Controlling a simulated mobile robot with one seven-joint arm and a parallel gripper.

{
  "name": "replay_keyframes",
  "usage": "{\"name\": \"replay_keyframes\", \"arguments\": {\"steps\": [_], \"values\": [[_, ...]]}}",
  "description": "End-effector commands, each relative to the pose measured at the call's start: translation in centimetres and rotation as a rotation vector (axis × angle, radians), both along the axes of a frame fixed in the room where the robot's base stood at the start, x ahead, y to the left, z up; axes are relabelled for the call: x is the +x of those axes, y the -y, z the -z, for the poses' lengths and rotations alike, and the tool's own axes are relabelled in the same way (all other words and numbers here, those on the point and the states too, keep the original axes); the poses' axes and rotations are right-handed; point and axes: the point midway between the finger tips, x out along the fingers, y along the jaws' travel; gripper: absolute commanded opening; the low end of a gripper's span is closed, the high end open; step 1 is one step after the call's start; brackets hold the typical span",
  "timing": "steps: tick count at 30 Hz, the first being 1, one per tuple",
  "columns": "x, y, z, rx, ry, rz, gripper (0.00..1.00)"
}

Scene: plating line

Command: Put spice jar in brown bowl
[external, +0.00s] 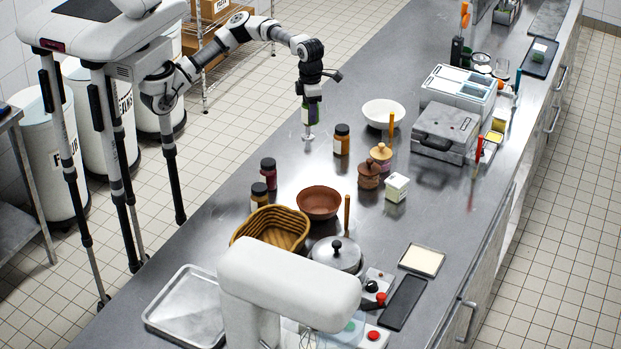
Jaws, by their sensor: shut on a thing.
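My gripper (312,97) points down above the left-back part of the counter. It is shut on a small dark-topped spice jar (308,117) with a pale label and greenish sides. The jar looks upright; the picture is too small to tell its gap to the counter. The brown bowl (320,202) stands on the counter, nearer the camera than my gripper. It is round and looks empty.
A white bowl (384,113), a wicker basket (270,230), wooden pots (369,176) and a lidded pan (335,255) are around. Bare counter lies between gripper and brown bowl.

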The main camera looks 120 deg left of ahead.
Motion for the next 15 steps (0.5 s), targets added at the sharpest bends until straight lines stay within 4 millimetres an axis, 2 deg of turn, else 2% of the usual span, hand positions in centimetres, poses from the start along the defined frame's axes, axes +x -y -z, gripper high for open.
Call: {"name": "replay_keyframes", "arguments": {"steps": [1,6,12,15], "values": [[1.6,1.3,0.4,-0.003,0.004,0.028,0.22],[5.5,4.8,0.0,-0.002,0.002,0.109,0.22],[8.9,9.7,-0.2,-0.003,0.001,0.198,0.22],[10.0,11.9,-0.1,-0.003,0.001,0.236,0.22]]}}
